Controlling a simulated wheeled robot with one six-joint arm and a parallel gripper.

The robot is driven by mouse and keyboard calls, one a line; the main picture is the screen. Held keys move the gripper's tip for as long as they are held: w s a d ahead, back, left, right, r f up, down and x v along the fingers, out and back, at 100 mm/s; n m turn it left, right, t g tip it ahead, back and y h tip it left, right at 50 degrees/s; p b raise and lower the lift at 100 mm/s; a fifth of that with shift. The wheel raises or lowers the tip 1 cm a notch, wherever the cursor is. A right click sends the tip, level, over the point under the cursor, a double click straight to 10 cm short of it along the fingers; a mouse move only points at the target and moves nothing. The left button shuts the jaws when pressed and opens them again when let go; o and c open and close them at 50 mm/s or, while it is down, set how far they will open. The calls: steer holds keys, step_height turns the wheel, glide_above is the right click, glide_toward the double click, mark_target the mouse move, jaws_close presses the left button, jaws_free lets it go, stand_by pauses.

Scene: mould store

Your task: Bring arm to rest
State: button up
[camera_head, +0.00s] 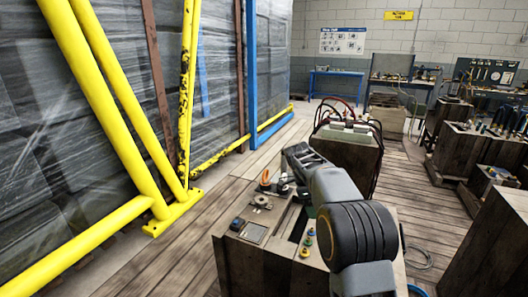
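My grey arm rises from the bottom right of the middle in the head view, with a wide black ribbed joint. It reaches forward and to the left over a wooden crate-like stand (262,262). The dark end of the arm, at my gripper (298,158), is above the far part of this stand. The fingers are not clear at this size and angle, so I cannot tell whether they are open or shut. No object shows plainly in the gripper. The arm is bent, not folded against my body.
Small parts, including an orange-topped one (265,178) and colored knobs (307,243), sit on the stand. A second crate with hoses (349,150) is beyond. A yellow frame (130,110) stands left, more crates (480,150) right. Plank floor (178,250) is clear between frame and stand.

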steer(key=s+a+n+t+y+p, duration=0.1)
steer(key=s+n+p, duration=0.15)
steer(key=n, duration=0.45)
steer(key=s+a+n+y+p, duration=0.1)
steer(key=s+a+n+p, duration=0.15)
steer(key=n, duration=0.45)
steer(key=s+a+r+n+t+y+p, duration=0.2)
steer(key=s+r+n+p, duration=0.7)
steer(key=s+r+p, duration=0.9)
step_height(320, 180, up, 3)
steer(key=s+t, duration=0.2)
steer(key=shift+s+a+t, duration=0.15)
steer(key=shift+s+t, duration=0.15)
steer(key=shift+t, duration=0.1)
